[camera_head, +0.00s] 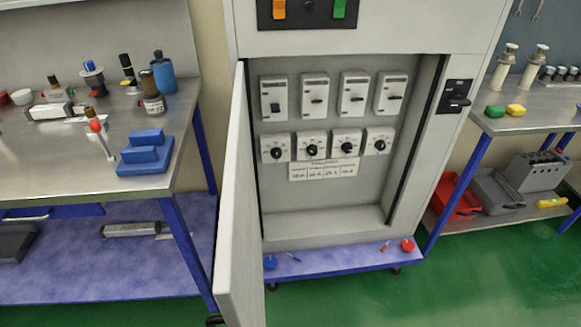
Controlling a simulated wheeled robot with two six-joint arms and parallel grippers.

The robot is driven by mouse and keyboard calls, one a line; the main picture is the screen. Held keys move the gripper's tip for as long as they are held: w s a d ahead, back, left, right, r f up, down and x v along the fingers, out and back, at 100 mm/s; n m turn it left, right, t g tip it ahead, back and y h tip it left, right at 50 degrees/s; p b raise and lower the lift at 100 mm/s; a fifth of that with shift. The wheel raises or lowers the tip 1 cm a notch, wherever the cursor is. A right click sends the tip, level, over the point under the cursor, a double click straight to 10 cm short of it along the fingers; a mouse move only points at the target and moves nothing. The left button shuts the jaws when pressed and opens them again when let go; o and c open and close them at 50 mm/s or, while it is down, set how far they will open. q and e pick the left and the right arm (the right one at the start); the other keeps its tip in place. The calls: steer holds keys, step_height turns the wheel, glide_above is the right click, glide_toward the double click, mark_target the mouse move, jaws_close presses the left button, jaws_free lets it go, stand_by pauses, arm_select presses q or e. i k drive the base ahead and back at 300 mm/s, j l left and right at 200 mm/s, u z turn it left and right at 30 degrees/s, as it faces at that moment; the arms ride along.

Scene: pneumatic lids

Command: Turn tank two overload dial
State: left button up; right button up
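An open grey cabinet (415,95) holds a lower row of white overload dials with black knobs. From left to right they are the first dial (277,148), second dial (312,144), third dial (347,142) and fourth dial (379,141). A label plate (323,168) with small text hangs below them. Its text is too small to read, so I cannot tell for certain which dial belongs to tank two. Neither of my grippers shows in the head view.
The cabinet door (236,210) stands open toward me on the left. Switches, including the leftmost switch (274,97), sit above the dials. A left workbench (60,170) and right workbench (520,120) flank the cabinet. Green floor (430,295) is clear in front.

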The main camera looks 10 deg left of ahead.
mark_target(276, 153)
steer(key=i+l+u, duration=0.1)
steer(key=l+u, duration=0.2)
steer(key=l, duration=1.3)
steer(key=i+l+u, duration=0.15)
steer(key=i+l, duration=0.3)
steer(key=i, duration=0.2)
steer(key=i+l+u, duration=0.15)
steer(key=i+l, duration=0.35)
steer(key=i, duration=0.1)
